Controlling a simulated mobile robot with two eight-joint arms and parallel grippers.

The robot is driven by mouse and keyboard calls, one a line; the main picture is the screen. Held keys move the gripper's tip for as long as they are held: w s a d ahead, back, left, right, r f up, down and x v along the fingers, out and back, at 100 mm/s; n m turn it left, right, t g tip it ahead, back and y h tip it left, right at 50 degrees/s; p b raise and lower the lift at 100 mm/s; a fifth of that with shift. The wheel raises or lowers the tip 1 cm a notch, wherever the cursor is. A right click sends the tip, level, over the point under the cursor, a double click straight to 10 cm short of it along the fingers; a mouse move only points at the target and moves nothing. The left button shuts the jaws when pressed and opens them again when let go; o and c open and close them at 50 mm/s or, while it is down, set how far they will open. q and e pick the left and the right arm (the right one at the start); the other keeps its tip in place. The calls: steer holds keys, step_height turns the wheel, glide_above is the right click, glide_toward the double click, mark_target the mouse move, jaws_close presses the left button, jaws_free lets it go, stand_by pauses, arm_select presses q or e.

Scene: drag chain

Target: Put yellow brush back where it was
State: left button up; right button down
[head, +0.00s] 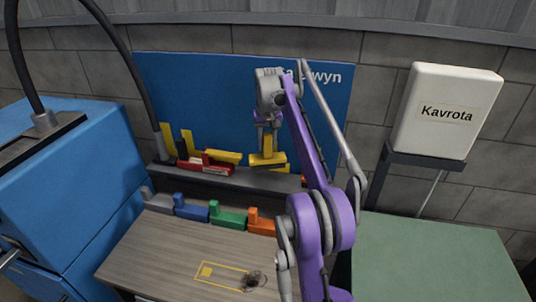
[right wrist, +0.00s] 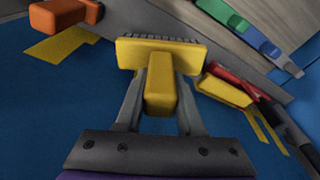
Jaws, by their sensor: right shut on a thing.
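The yellow brush (head: 268,161) is in front of the blue board, above the dark ledge. My right gripper (head: 267,143) is shut on its handle from above. In the right wrist view, the yellow brush (right wrist: 162,53) lies crosswise ahead of the fingers, with dark bristles along its far edge. Its block-like handle sits between the two fingers of my right gripper (right wrist: 160,88). Whether the brush touches the ledge, I cannot tell. Yellow marks (head: 188,141) show on the board at left; another yellow mark (right wrist: 62,45) shows in the wrist view. My left gripper is not in view.
A red-and-yellow item (head: 208,160) lies on the dark ledge (head: 235,184), left of the held brush. Grey, blue, green (head: 228,217) and orange (head: 262,222) brushes line the table's back. A dark tangle (head: 253,281) lies by a yellow outline on the wooden table (head: 150,260).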

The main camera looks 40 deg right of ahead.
mark_target(269, 133)
steer(key=f, duration=0.1)
steer(key=w+d+f, duration=0.1)
steer(key=f, duration=0.1)
steer(key=shift+w, duration=0.15)
steer(key=shift+s+a+f, duration=0.15)
steer(key=shift+s+f, duration=0.25)
steer(key=shift+f, duration=0.05)
step_height(269, 133, down, 3)
steer(key=shift+r+b, duration=0.2)
steer(key=shift+b, duration=0.1)
steer(key=shift+w+d+f, duration=0.2)
steer(key=shift+w+f, duration=0.1)
steer(key=shift+f, duration=0.1)
steer(key=c, duration=0.5)
jaws_free()
steer(key=r, duration=0.4)
steer(key=s+r, duration=0.1)
steer(key=r, duration=0.6)
steer(key=shift+s+a+r+p, duration=0.3)
steer(key=shift+a+r, duration=0.25)
steer(key=shift+r, duration=0.1)
